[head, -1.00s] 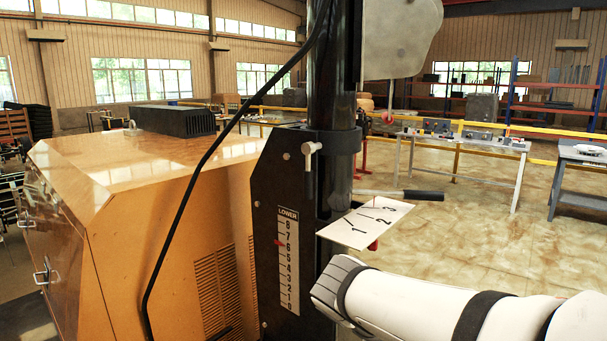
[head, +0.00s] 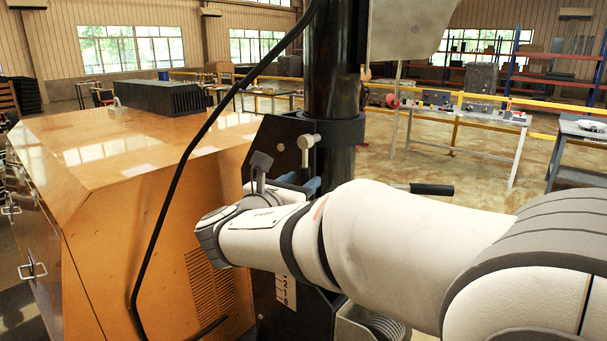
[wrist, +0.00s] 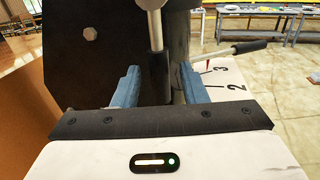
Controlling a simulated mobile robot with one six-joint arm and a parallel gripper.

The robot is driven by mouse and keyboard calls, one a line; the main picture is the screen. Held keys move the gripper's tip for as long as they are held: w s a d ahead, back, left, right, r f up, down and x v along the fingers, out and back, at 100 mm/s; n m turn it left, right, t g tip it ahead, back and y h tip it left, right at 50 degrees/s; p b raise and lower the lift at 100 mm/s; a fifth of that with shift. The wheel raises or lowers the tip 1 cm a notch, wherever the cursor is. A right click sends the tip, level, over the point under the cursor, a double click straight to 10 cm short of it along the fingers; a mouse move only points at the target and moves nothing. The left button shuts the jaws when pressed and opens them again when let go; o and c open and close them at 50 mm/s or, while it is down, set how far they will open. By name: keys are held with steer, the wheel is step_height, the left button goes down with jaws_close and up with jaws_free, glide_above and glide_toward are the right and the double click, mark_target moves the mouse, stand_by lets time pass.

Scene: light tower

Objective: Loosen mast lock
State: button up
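A black cable (head: 185,165) hangs at left in front of the orange cabinet (head: 120,150). A black-gripped lever (head: 432,188) extends right of the mast. A white numbered plate (wrist: 228,82) lies right of my fingers. My arm hides most of the height scale.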

steer(key=shift+x, duration=1.25)
steer(key=shift+c, duration=0.6)
jaws_close()
